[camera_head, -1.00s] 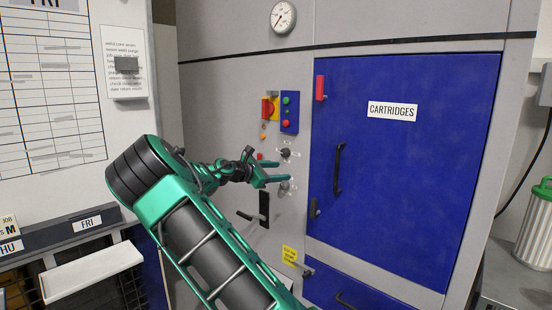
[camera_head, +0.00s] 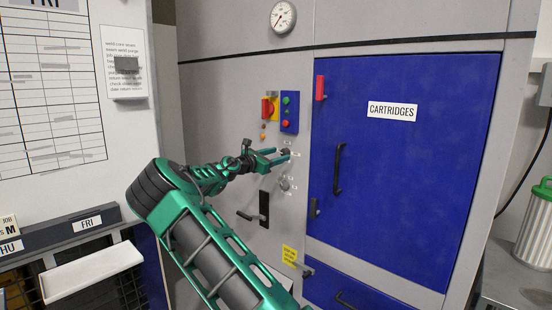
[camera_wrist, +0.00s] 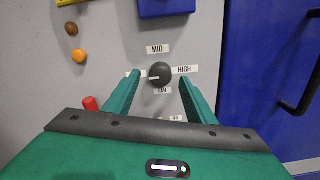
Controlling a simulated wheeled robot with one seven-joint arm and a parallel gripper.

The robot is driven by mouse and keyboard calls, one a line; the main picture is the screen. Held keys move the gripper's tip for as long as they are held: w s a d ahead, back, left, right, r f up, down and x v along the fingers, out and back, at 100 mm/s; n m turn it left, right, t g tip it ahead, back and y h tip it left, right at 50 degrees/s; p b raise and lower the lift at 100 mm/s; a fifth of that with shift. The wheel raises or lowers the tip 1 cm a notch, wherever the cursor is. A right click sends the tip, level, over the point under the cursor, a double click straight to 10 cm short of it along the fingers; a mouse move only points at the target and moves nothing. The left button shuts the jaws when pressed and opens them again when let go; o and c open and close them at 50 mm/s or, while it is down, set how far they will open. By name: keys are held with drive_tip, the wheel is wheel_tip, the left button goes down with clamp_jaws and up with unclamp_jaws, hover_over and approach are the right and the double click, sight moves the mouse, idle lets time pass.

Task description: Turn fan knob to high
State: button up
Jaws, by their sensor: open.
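The fan knob (camera_wrist: 159,75) is a round black dial on the grey panel, between the fingertips in the wrist view. Its white pointer mark faces left, away from the HIGH label (camera_wrist: 184,69) on its right. A MID label (camera_wrist: 157,48) is above it, and a small label that seems to read FAN is below. A label on the left is mostly hidden by a finger. My gripper (camera_wrist: 160,80) is open, one finger on each side of the knob; contact cannot be told. In the head view my green gripper (camera_head: 282,156) is at the upper knob (camera_head: 286,152).
A second knob (camera_head: 285,185) is just below. A blue button box (camera_head: 289,113) and red-yellow switch (camera_head: 269,108) are above. A black lever handle (camera_head: 263,209) is lower left. The blue cartridges door (camera_head: 400,190) with its handle is to the right.

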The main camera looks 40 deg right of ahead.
drive_tip(key=shift+d, duration=0.65)
drive_tip(key=c, duration=1)
drive_tip(key=shift+w+a+f, duration=0.1)
drive_tip(key=shift+a, duration=0.05)
drive_tip(key=shift+c, duration=0.2)
